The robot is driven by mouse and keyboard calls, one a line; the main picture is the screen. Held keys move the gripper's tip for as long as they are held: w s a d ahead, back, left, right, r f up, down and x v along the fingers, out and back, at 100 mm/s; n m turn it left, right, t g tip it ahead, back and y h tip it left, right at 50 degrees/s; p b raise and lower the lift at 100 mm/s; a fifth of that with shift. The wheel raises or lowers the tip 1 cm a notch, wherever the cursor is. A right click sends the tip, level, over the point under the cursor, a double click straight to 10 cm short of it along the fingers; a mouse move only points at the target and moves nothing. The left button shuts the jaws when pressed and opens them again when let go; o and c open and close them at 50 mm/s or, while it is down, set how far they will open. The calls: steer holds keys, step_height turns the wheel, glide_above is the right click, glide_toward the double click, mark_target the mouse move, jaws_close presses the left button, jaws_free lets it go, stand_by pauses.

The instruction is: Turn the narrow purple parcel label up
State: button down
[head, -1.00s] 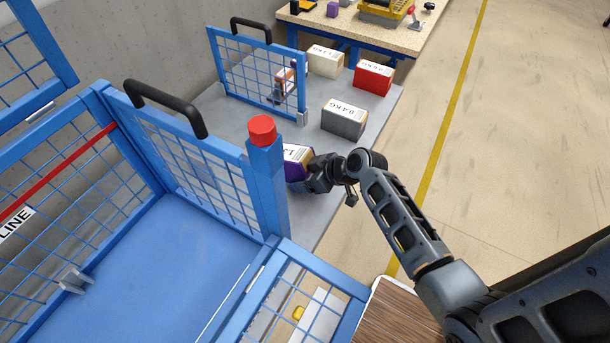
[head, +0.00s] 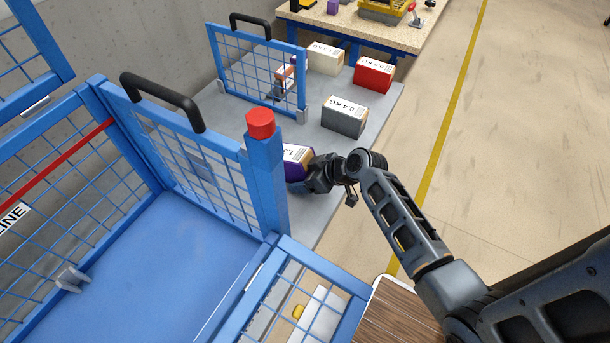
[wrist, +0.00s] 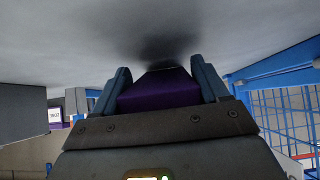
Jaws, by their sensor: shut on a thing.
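The narrow purple parcel (head: 296,172) is on the grey table beside the blue post, its left part hidden by the post and fence. Its white label with dark print faces up in the head view. My gripper (head: 314,173) is at its right end, shut on it. In the wrist view the purple parcel (wrist: 160,92) sits between the two fingers, close to the grey table surface, which fills the top of that view. I cannot tell whether the parcel touches the table.
A grey box (head: 344,118), a red box (head: 373,75) and a cream box (head: 325,59) stand farther back on the grey table (head: 225,108). A blue mesh fence (head: 185,165) and a red-capped post (head: 262,170) stand close left of the parcel. Open floor lies to the right.

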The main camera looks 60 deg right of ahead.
steer(key=shift+c, duration=1.8)
jaws_free()
steer(key=shift+w+r, duration=0.1)
steer(key=shift+r, duration=0.05)
steer(key=o, duration=0.4)
steer(key=shift+c, duration=0.2)
steer(key=shift+s+f, duration=0.2)
steer(key=shift+f, duration=0.05)
steer(key=v, duration=0.7)
steer(key=shift+s+r, duration=0.15)
steer(key=shift+r, duration=0.25)
